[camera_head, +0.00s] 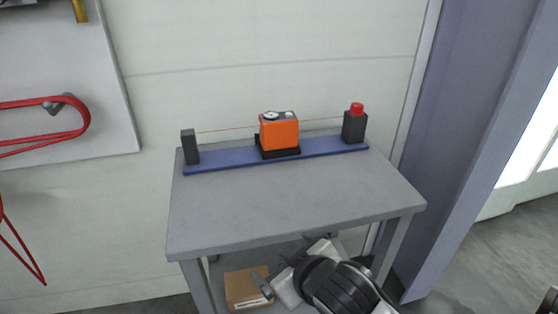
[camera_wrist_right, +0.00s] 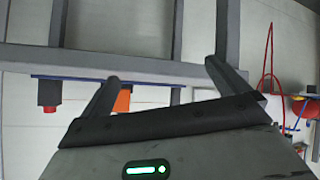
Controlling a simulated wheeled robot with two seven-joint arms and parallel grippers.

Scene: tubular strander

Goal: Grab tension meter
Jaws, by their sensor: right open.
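The tension meter (camera_head: 279,132) is an orange box with a dial on top. It sits in a black base on a blue rail at the back of the grey table (camera_head: 290,195). A thin red line runs from a dark post (camera_head: 190,147) to the meter and on to a dark block with a red cap (camera_head: 354,122). My right gripper (camera_head: 275,273) is open and empty, low at the table's front edge and apart from the meter. In the right wrist view its two fingers (camera_wrist_right: 160,75) stand apart, with part of the orange meter (camera_wrist_right: 123,101) behind the left finger. My left gripper is not in view.
A cardboard box (camera_head: 245,288) is below the tabletop. A board with a red looped cable (camera_head: 75,125) hangs on the wall at left. A purple-grey column (camera_head: 455,140) stands right of the table. The tabletop in front of the rail is clear.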

